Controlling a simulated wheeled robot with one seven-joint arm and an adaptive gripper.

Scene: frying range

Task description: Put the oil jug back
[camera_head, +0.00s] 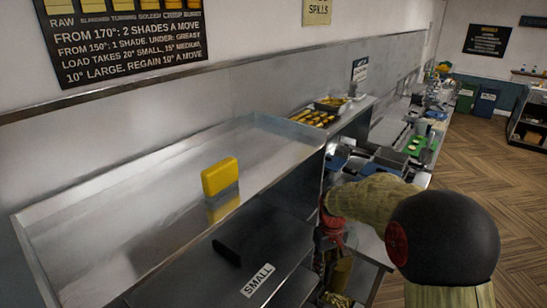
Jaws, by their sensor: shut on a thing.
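My gripper (333,240), with red parts showing, is at the right of centre, beside the steel counter and low in front of it. It is shut on a yellowish, see-through-looking vessel (341,273), which looks like the oil jug. The vessel is small in view and partly hidden by my gripper and the counter edge. I cannot tell whether its base touches anything. My arm hides part of the area to its right.
A yellow block (220,177) stands on the steel counter (120,200). A dark handle (228,250) and a SMALL label (257,280) are at the front. A tray of yellow food (313,118) and a cluttered worktop (400,140) lie beyond. Open floor (505,200) is at the right.

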